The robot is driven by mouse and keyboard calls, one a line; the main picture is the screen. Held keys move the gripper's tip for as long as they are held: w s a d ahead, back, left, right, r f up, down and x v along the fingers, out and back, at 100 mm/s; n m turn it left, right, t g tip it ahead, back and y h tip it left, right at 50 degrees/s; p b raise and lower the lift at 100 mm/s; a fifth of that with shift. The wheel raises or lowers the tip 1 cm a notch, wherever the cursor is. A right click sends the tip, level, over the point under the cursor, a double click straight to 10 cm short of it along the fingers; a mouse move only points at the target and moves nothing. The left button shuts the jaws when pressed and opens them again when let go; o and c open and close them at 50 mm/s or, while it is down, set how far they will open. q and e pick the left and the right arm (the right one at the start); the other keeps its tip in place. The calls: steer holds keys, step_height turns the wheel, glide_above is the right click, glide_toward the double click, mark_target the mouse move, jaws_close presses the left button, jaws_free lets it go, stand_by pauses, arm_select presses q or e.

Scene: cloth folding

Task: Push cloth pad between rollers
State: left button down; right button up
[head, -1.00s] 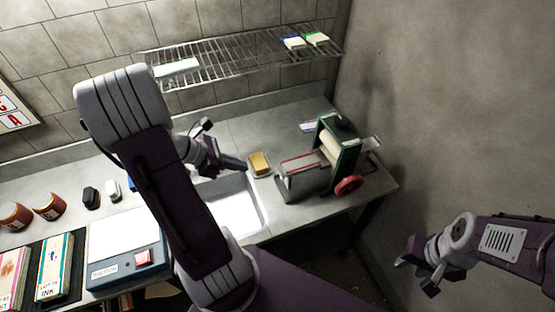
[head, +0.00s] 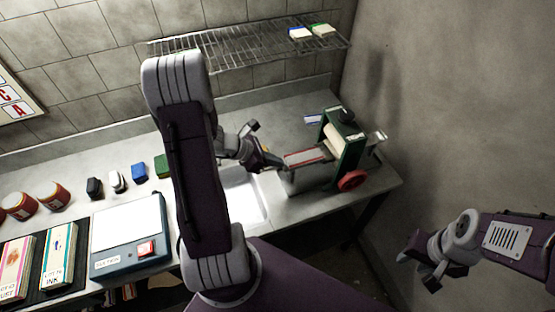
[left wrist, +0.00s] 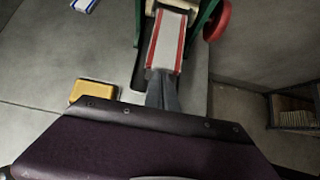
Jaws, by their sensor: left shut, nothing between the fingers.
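The cloth pad (head: 305,157), white with red edges, lies on the bed in front of the green roller press (head: 350,146). In the left wrist view the pad (left wrist: 168,42) runs away from me toward the rollers, its far end close to the pale roller. My left gripper (head: 279,165) is shut and empty at the pad's near end. In the left wrist view its fingertips (left wrist: 161,76) meet the near end; whether they touch it is unclear. My right gripper (head: 404,257) hangs at the lower right, away from the press; its jaw state is unclear.
A yellow block (left wrist: 93,92) lies left of my left fingers. The press has a red handwheel (head: 354,180) on its near side. A sink (head: 243,200) is left of the press. A wire rack (head: 250,50) is above, and a wall closes the right side.

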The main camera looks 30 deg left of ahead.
mark_target(304, 156)
arm_select(q)
steer(key=shift+w+d, duration=0.1)
steer(key=shift+d, duration=0.05)
steer(key=shift+w, duration=0.1)
steer(key=w+d, duration=0.2)
steer(key=w, duration=0.1)
steer(key=w+d+b, duration=0.1)
steer(key=w+d, duration=0.2)
steer(key=shift+d+b, duration=0.1)
steer(key=shift+b, duration=0.2)
steer(key=shift+s, duration=0.1)
